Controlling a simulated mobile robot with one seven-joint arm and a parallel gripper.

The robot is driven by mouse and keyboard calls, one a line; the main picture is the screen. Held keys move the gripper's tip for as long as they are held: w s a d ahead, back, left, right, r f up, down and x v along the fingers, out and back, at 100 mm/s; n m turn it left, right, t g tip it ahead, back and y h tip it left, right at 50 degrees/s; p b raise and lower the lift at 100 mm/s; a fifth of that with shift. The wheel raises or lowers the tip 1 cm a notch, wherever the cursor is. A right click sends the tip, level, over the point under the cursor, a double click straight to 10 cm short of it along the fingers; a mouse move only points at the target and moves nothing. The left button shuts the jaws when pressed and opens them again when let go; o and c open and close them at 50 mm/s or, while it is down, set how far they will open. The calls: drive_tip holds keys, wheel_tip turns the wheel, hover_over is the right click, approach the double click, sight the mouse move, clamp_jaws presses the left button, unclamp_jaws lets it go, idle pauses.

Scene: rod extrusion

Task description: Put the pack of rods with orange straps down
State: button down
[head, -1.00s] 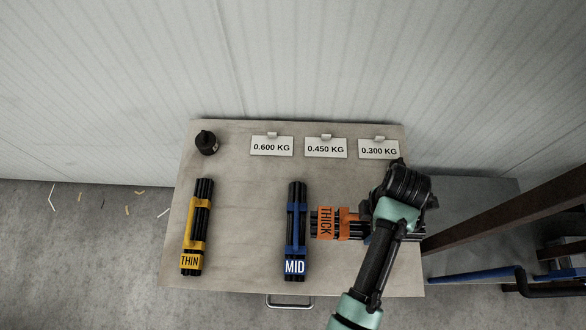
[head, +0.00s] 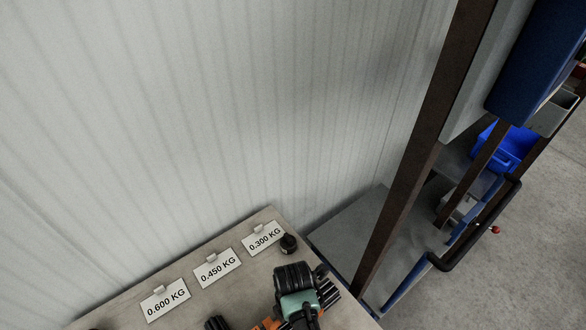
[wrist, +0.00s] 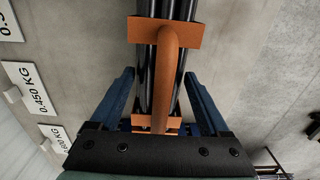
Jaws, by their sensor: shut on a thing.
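The pack of rods with orange straps (wrist: 165,70) runs up the middle of the wrist view, black rods under orange bands and an orange handle. My gripper (wrist: 159,74) has its blue fingers on either side of it, shut on the pack. In the head view the pack's orange part (head: 268,323) shows at the bottom edge, mostly hidden by my wrist and cut off by the frame. Whether the pack touches the table or hangs above it, I cannot tell.
The table (head: 215,292) has cards for 0.600 KG (head: 166,300), 0.450 KG (head: 218,268) and 0.300 KG (head: 264,238) along its wall edge. A black round object (head: 288,243) stands by the corner. A brown post (head: 410,165) and blue rails rise to the right.

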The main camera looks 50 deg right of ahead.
drive_tip(key=shift+f, duration=1.35)
drive_tip(key=shift+f, duration=0.1)
unclamp_jaws()
drive_tip(key=shift+f, duration=0.1)
wheel_tip(320, 180, up, 12)
drive_tip(key=shift+r+p, duration=0.15)
drive_tip(key=shift+p, duration=0.15)
